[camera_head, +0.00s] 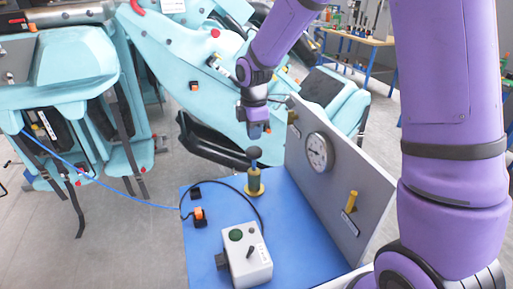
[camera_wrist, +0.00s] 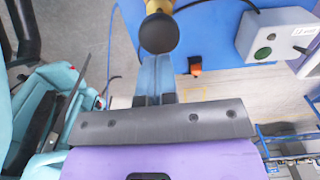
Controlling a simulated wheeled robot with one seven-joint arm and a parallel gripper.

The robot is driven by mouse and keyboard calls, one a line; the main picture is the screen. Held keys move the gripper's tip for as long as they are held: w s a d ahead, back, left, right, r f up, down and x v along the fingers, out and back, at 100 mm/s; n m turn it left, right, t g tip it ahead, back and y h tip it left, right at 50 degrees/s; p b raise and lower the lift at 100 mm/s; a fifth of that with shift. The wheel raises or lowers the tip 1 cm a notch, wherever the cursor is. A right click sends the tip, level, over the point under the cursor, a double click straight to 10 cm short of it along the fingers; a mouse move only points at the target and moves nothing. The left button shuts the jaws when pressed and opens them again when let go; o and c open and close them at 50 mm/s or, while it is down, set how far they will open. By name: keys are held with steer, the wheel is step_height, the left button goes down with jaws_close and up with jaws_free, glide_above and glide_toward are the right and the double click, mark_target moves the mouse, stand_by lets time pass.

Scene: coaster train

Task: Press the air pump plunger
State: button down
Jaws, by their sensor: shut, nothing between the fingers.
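The air pump has a brass body (camera_head: 254,184) standing upright on the blue bench top, with a dark round plunger knob (camera_head: 253,153) on top. In the wrist view the plunger knob (camera_wrist: 159,33) is at the top centre, just past my fingertips, with a bit of brass above it. My gripper (camera_head: 257,134) points down a little above the knob. In the wrist view my gripper (camera_wrist: 156,62) shows its blue fingers together, with nothing between them. A small gap shows between fingertips and knob in the head view; contact cannot be told from the wrist view.
A grey upright panel (camera_head: 335,215) with a round gauge (camera_head: 319,152) and a yellow handle (camera_head: 350,201) stands right of the pump. A grey control box (camera_head: 245,257) and an orange switch (camera_head: 199,215) sit in front on the blue bench (camera_head: 300,240). Turquoise coaster seats (camera_head: 75,75) stand behind and left.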

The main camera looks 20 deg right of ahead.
steer(key=shift+r, duration=2.5)
step_height(320, 180, up, 5)
glide_above(255, 149)
steer(key=shift+a+r, duration=0.1)
step_height(255, 149, down, 14)
stand_by(0.4)
